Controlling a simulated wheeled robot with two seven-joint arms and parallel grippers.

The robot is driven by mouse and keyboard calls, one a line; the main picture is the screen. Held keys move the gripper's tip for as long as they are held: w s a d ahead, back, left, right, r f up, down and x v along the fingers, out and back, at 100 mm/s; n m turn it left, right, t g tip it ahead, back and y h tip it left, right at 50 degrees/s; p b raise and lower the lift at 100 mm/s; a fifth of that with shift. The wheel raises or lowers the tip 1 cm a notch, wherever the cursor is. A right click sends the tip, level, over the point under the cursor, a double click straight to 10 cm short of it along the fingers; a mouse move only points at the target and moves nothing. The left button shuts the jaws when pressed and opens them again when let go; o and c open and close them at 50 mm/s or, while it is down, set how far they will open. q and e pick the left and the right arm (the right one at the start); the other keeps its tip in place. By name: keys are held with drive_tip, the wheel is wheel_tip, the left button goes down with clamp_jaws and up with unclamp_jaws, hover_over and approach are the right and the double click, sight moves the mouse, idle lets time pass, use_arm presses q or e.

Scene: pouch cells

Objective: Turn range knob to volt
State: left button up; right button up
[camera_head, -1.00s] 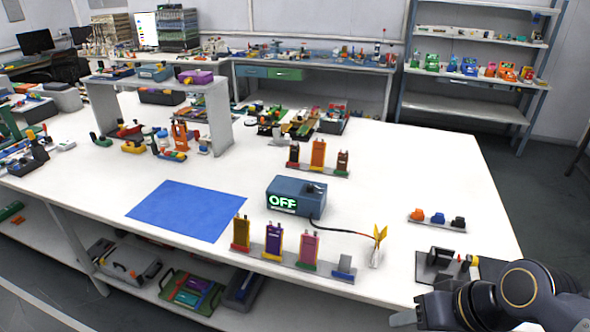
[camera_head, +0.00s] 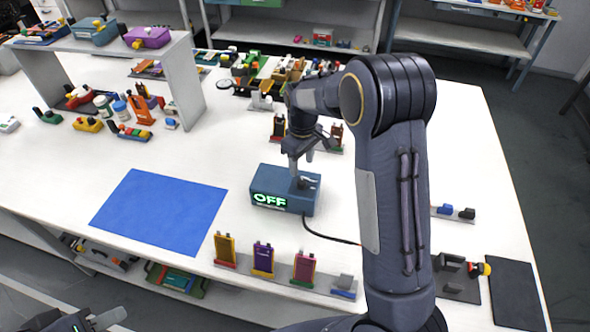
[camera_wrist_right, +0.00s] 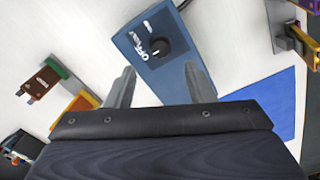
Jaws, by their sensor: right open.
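The blue meter box (camera_head: 272,192) stands on the white table in the head view, its green display (camera_head: 269,201) reading OFF. Its black range knob (camera_wrist_right: 176,46) is on the top face, with white lettering beside it in the right wrist view. My right gripper (camera_head: 301,172) points down over the box's top; in the wrist view its open fingers (camera_wrist_right: 161,76) are apart, with the knob just beyond and between the tips. In the head view the gripper partly hides the knob, and contact cannot be told. My left gripper (camera_head: 98,320) is at the bottom left edge, largely cut off.
A blue mat (camera_head: 160,212) lies left of the box. A rack of colored pouch cells (camera_head: 263,258) stands in front, and another small rack (camera_head: 336,136) behind. A black cable (camera_head: 330,238) runs right from the box. My right arm covers the table's right part.

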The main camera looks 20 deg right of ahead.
sight(302, 181)
wheel_tip(302, 181, down, 7)
drive_tip(key=b, duration=0.4)
drive_tip(key=shift+b, duration=0.4)
drive_tip(key=shift+c, duration=0.3)
drive_tip(key=shift+s, duration=0.1)
drive_tip(key=c, duration=0.9)
